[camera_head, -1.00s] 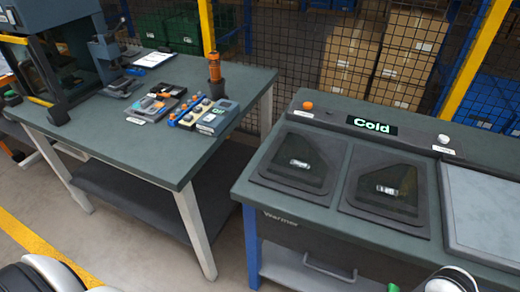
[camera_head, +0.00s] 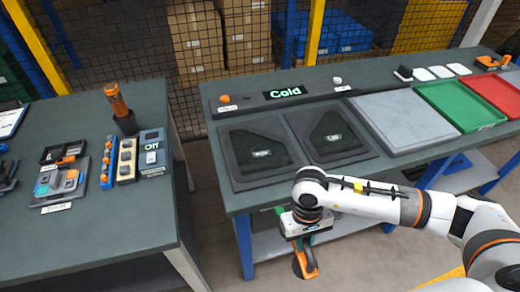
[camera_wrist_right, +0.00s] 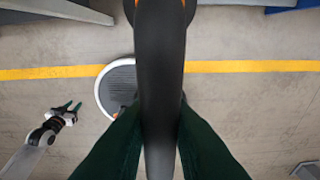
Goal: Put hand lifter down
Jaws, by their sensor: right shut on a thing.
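The hand lifter (camera_head: 307,262), orange and dark, hangs below my right gripper (camera_head: 301,242) in the head view, in front of the warmer bench. In the right wrist view the lifter's long black body (camera_wrist_right: 160,85) runs between the two green fingers, which are shut on it. Its lower end is hidden there. My left gripper (camera_wrist_right: 66,114) shows small at the left of the right wrist view, with its green fingertips apart and nothing seen between them. It is outside the head view.
The warmer bench has two dark lids (camera_head: 258,152), a grey plate (camera_head: 402,122), a green tray (camera_head: 460,106) and a red tray (camera_head: 490,93). An orange tool (camera_head: 492,62) lies at its back right. A tool table (camera_head: 100,215) stands left, across a gap. Bare floor lies below.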

